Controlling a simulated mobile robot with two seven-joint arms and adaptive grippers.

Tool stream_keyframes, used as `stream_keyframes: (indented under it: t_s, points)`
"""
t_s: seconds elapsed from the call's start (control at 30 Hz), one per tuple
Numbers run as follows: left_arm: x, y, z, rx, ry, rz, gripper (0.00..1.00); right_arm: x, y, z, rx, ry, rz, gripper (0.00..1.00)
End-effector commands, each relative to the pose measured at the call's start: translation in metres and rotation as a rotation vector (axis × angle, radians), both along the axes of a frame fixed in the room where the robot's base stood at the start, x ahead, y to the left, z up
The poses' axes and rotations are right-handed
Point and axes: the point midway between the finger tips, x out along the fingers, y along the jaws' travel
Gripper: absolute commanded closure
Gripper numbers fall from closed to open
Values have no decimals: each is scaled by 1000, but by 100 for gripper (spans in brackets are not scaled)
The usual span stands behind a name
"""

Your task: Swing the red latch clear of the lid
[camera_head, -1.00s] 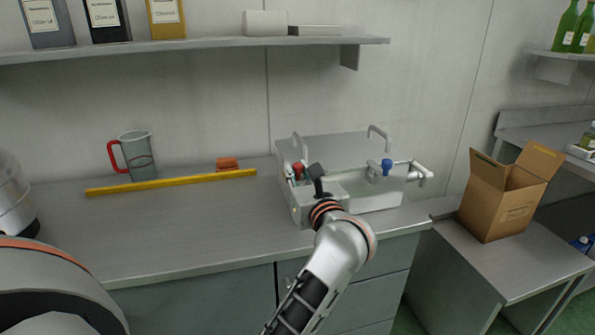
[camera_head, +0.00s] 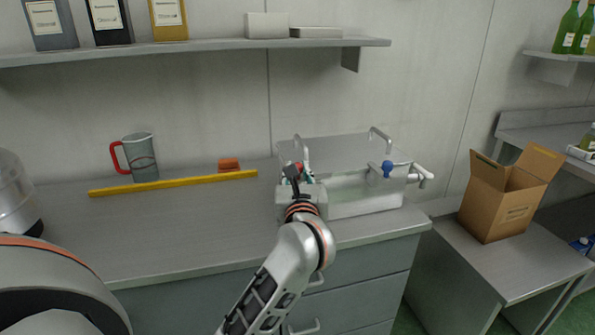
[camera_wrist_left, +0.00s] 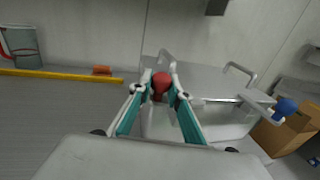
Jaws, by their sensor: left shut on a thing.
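The red latch knob (camera_head: 298,166) is at the left end of the tank, by the lid's near left corner. It also shows in the left wrist view (camera_wrist_left: 161,82), between my fingertips. My left gripper (camera_head: 303,171) is shut on it; the teal fingers close in from both sides. The grey lid (camera_head: 340,149) with two bar handles lies flat on the pale tank (camera_head: 365,203). My gripper and wrist hide the latch's lower part and the tank's left front, so I cannot tell the latch arm's exact angle. My right gripper is out of view.
A blue knob (camera_head: 387,168) sits at the tank's right end, near a protruding pipe. A yellow bar (camera_head: 175,183), an orange block (camera_head: 229,165) and a red-handled jug (camera_head: 140,158) are on the left counter. A cardboard box (camera_head: 505,200) stands right. A shelf (camera_head: 200,48) overhangs the counter.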

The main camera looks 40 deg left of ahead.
Motion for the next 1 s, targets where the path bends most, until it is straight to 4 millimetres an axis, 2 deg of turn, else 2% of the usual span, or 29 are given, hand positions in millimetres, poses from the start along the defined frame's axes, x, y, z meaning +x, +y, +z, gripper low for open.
stream_keyframes:
  t_s: [0.03, 0.07, 0.1, 0.13, 0.57, 0.67, 1.0]
  points:
    - [0, 1, 0, 1, 1, 2, 100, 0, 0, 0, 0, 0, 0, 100]
    - [0, 1, 0, 1, 1, 2, 80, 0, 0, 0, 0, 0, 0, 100]
    - [0, 1, 0, 1, 1, 2, 70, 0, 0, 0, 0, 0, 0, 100]
    - [0, 1, 0, 1, 1, 2, 65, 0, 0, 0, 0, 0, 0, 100]
    - [-4, -4, 0, -1, 0, 0, 65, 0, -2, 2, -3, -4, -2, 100]
    - [-14, -12, -1, -1, 1, 0, 65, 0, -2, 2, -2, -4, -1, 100]
    - [-68, -53, -1, -3, 2, -1, 65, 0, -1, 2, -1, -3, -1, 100]
